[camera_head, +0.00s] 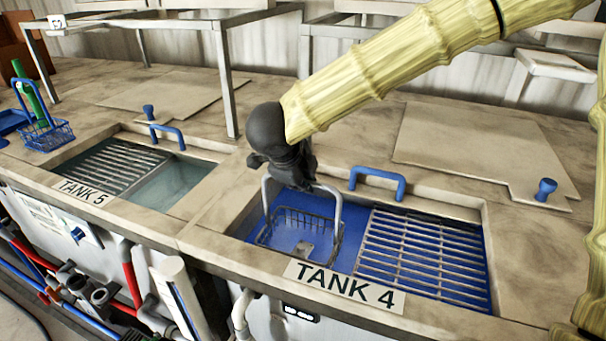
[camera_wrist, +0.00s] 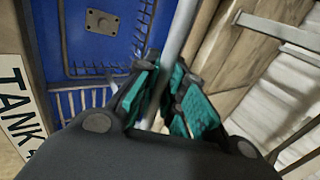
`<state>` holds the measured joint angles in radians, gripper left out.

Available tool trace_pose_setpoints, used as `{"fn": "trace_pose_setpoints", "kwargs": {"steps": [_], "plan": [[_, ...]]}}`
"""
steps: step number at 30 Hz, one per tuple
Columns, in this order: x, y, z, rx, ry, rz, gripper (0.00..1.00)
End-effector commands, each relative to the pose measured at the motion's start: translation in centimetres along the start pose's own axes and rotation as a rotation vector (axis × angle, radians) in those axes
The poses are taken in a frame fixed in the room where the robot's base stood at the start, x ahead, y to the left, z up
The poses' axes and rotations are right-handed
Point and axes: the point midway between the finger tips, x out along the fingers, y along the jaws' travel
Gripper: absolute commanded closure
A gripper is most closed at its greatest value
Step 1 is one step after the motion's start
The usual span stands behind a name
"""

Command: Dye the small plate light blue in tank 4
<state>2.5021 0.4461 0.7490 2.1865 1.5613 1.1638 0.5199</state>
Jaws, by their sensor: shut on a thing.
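Tank 4 (camera_head: 478,215) is open, with blue liquid and its label on the front edge. A grey wire basket (camera_head: 338,238) with a tall handle (camera_head: 267,200) is in the left part of the tank; how deep it sits in the liquid is hard to tell. The arm hides part of the back edge.
A metal grate (camera_head: 424,250) fills the right of tank 4. A blue handle (camera_head: 377,180) stands behind it, and a lid (camera_head: 480,150) lies at the back. Tank 5 (camera_head: 168,184) is open at left. A blue basket (camera_head: 48,136) stands at far left.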

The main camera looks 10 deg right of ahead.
Motion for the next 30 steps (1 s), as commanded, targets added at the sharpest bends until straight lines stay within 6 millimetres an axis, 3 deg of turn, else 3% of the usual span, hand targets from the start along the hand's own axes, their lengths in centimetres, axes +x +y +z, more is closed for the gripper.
{"fn": "trace_pose_setpoints", "kwargs": {"steps": [15,30], "plan": [[4.8,3.1,0.1,0.000,-0.001,-0.001,1.00],[6.1,4.0,0.0,0.001,-0.001,-0.002,1.00]]}}
